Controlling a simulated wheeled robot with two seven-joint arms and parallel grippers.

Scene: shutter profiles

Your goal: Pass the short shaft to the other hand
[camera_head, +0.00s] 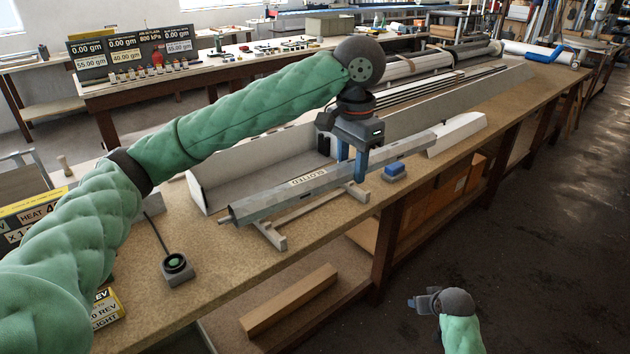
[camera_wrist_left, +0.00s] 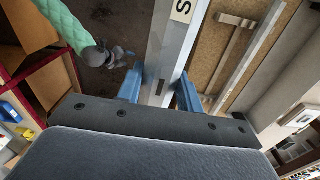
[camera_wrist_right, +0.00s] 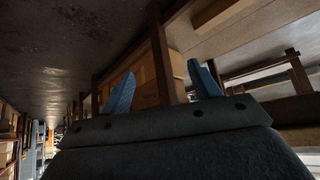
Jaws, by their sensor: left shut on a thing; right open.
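The shaft is a long grey square bar (camera_head: 270,203) with a printed label and a thin round end at its left. My left gripper (camera_head: 350,168) is shut on it near mid-length, with blue fingers on either side. In the left wrist view the bar (camera_wrist_left: 164,45) runs between the fingers (camera_wrist_left: 160,95). It lies over a pale stand (camera_head: 275,238); I cannot tell whether it touches it. My right gripper (camera_head: 415,302) is low, beyond the bench's front edge and well away from the bar. In the right wrist view its fingers (camera_wrist_right: 163,90) are apart and empty.
A long grey trough (camera_head: 205,190) lies behind the bar on the wooden bench. A round-dial device (camera_head: 176,266) stands at left. A shelf with a wooden beam (camera_head: 290,300) is below. The floor around my right gripper is clear.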

